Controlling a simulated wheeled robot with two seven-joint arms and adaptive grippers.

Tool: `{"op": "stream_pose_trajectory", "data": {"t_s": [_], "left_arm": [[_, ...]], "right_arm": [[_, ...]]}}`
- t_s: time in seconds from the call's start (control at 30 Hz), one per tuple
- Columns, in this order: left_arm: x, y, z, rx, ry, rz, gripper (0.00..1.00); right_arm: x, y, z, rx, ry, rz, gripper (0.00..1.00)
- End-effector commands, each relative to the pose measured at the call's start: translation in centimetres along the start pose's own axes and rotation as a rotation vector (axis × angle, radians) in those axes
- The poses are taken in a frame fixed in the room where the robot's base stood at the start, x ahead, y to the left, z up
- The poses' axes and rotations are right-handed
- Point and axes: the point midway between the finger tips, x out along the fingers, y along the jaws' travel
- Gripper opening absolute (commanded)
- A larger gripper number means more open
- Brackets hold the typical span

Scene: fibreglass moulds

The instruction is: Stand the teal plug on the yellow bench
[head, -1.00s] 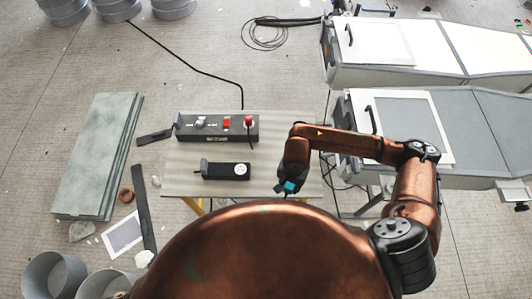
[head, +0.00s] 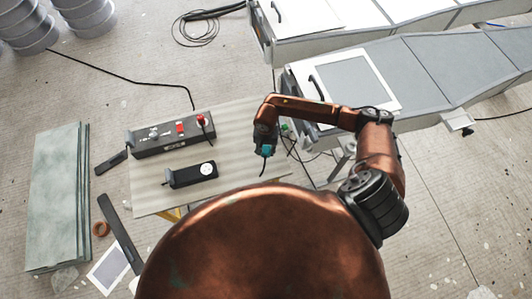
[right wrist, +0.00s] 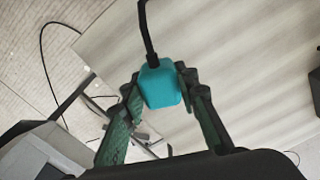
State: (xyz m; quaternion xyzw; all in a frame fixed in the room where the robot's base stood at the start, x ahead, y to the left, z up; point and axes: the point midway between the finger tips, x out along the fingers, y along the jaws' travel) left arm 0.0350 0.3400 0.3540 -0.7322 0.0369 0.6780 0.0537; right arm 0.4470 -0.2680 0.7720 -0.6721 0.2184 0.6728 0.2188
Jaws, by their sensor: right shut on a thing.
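The teal plug (head: 267,151) is a small block with a black cord. My right gripper (head: 264,147) is shut on it, above the right end of the yellow bench (head: 226,150), which has a pale striped top and a yellow leg. In the right wrist view the plug (right wrist: 161,86) sits between both green-padded fingers, its cord leading up out of the picture. The bench top (right wrist: 245,70) lies beyond it there. I cannot tell the plug's exact height above the bench. My left gripper is not in view.
A dark control box (head: 172,134) with red switches and a smaller black device (head: 190,174) stand on the bench. Grey moulds (head: 420,65) lie behind and right. Greenish boards (head: 55,195) lie at the left. The bench's right part looks clear.

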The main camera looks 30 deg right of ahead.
Motion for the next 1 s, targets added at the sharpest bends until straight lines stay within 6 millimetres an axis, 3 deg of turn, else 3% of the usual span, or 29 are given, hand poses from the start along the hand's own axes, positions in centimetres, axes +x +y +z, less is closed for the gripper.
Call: {"op": "stream_pose_trajectory", "data": {"t_s": [0.3,0.7,0.73,1.0], "left_arm": [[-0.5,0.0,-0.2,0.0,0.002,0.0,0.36],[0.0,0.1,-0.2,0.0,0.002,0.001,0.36],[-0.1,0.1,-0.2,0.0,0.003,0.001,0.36],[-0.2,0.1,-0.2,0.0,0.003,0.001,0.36]], "right_arm": [[3.5,0.0,-0.4,0.001,-0.001,-0.001,0.0],[4.0,0.1,-0.5,-0.001,0.001,0.001,0.0],[3.9,0.1,-0.5,-0.001,0.0,0.001,0.3],[3.9,0.1,-0.5,-0.001,0.001,0.001,0.46]]}}
